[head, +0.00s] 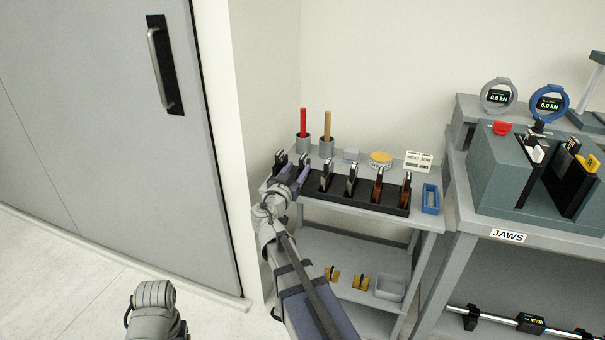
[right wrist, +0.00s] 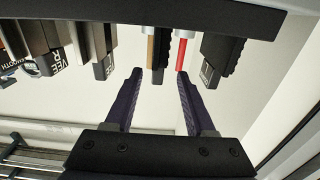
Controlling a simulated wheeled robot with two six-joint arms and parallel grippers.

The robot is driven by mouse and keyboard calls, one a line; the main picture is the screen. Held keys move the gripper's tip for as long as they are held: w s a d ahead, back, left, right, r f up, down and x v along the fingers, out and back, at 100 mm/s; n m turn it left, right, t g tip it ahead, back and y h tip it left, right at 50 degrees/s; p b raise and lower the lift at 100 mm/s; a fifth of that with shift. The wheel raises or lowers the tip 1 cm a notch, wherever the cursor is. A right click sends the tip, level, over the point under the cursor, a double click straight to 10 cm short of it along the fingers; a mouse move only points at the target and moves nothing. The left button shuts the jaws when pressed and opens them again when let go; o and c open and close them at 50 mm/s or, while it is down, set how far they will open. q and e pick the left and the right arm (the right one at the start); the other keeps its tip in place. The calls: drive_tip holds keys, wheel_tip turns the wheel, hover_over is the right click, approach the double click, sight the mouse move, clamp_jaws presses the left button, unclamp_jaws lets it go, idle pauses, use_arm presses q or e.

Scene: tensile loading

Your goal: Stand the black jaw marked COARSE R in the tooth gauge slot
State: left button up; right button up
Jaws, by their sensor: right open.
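A black rack (head: 318,191) on the small table holds a row of upright jaws. The dark jaws stand at its left end, including one at the far left (head: 280,160); the brown-faced ones stand at the right. My right gripper (head: 294,172) is open over the left end. In the right wrist view its fingers (right wrist: 158,80) stand either side of a narrow black jaw (right wrist: 164,58), with no contact visible. A jaw marked VEE R (right wrist: 105,66) is to the left; another black jaw (right wrist: 217,60) is to the right. I cannot read COARSE R or identify the tooth gauge slot. My left gripper is out of view.
A blue open holder (head: 430,199) stands right of the rack. Cups with a red handle (head: 303,122) and a tan handle (head: 327,126) stand behind it. A bench with a grey block (head: 498,165) is right.

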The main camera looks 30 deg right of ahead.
sight(301, 163)
drive_tip(key=x, duration=0.5)
drive_tip(key=shift+d+r+p, duration=0.15)
drive_tip(key=shift+r+p, duration=0.1)
drive_tip(key=shift+p, duration=0.05)
drive_tip(key=shift+s, duration=0.1)
drive_tip(key=shift+c, duration=0.2)
clamp_jaws()
idle(0.8)
